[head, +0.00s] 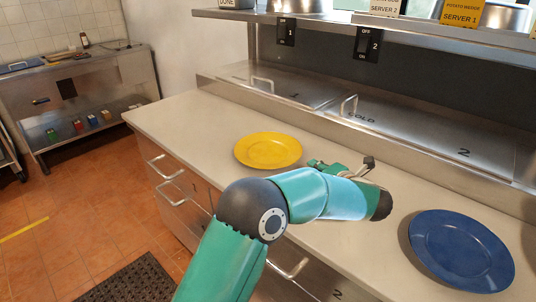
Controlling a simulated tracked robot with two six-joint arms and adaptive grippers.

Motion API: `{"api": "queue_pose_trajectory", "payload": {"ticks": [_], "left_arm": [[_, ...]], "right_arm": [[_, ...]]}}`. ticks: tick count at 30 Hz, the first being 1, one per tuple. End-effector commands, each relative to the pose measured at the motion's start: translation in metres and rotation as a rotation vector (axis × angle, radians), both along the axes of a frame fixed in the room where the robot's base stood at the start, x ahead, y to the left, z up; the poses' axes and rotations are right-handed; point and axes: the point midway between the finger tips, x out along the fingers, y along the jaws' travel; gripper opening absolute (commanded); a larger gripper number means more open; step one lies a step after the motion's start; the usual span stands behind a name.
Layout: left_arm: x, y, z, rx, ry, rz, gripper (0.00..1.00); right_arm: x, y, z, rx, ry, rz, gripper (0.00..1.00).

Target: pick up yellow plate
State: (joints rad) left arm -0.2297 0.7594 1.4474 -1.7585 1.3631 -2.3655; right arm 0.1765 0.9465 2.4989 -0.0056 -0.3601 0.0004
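The yellow plate (267,150) lies flat on the pale counter, left of the middle in the head view. A blue plate (460,250) lies on the same counter at the lower right. My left arm reaches in from the bottom. My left gripper (322,165) is just right of the yellow plate, apart from its rim in the picture, and is partly hidden behind my teal wrist link. Its fingers are too small and covered to tell whether they are open or shut. The yellow plate is not in its grasp. My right gripper is not in view.
Steel lids with handles, marked 1 and 2 (430,130), line the counter's (190,118) back. A steel shelf (400,32) with labelled boxes hangs above. Drawers with handles (172,193) are below the front edge. The counter left of the yellow plate is clear.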

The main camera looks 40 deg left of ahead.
Motion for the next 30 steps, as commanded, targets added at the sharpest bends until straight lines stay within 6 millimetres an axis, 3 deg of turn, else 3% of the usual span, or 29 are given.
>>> {"api": "queue_pose_trajectory", "payload": {"ticks": [6, 14, 24, 30], "left_arm": [[0.020, 0.036, -0.012, -0.001, 0.001, 0.004, 0.11], [0.027, 0.051, -0.017, 0.001, 0.001, 0.003, 0.11], [0.045, 0.089, -0.028, 0.000, -0.001, 0.004, 0.11], [0.048, 0.094, -0.030, 0.000, 0.000, 0.003, 0.11]], "right_arm": [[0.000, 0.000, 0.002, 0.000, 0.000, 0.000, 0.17], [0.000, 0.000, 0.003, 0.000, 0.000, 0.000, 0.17], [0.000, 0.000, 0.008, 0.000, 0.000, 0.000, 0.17], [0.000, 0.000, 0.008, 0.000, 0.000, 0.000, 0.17]]}}
